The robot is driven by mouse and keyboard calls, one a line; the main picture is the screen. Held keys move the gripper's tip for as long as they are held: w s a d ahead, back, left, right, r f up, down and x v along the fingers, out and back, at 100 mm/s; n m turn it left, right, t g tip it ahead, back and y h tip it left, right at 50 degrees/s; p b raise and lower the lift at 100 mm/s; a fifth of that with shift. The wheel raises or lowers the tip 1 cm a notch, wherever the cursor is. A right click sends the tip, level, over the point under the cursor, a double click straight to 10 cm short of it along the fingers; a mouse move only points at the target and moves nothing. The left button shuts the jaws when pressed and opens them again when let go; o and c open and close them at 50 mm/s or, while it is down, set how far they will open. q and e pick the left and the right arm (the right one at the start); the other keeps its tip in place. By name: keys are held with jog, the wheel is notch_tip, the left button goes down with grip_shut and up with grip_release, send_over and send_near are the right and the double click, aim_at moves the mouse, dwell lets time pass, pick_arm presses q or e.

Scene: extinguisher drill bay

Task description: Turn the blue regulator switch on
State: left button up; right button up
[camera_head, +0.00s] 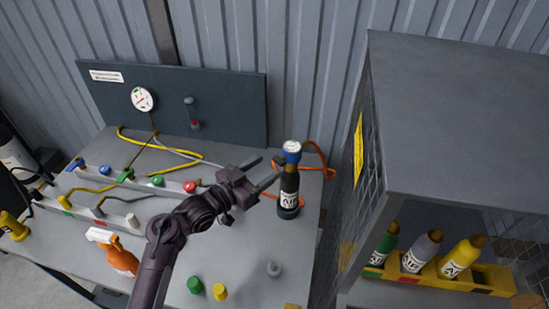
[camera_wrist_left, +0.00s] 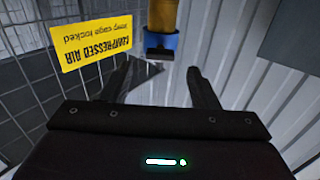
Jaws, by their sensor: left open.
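The blue regulator (camera_head: 291,149) sits on top of a dark bottle (camera_head: 289,190) with a white label, standing upright near the right end of the bench. In the left wrist view the blue regulator (camera_wrist_left: 161,42) shows at top centre, with a dark part below it and an amber neck above. My left gripper (camera_head: 270,166) is open and empty, just left of the bottle's neck, its fingers pointing toward it. In the wrist view its fingertips (camera_wrist_left: 160,67) appear on either side below the regulator, apart from it. The switch's position cannot be told. My right gripper is not in view.
A cage cabinet (camera_head: 455,120) stands close on the right, with several bottles in a yellow rack (camera_head: 490,278). An orange hose (camera_head: 318,160) lies behind the bottle. A gauge panel (camera_head: 225,105) stands behind. A spray bottle (camera_head: 122,260) and colored caps (camera_head: 195,285) are on the bench (camera_head: 245,250).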

aim_at(276, 161)
pick_arm(q)
jog(key=x, duration=0.4)
jog(key=shift+d+f+p, duration=0.1)
jog(key=shift+f+p, duration=0.05)
jog(key=shift+p, duration=0.25)
jog(key=c, duration=1)
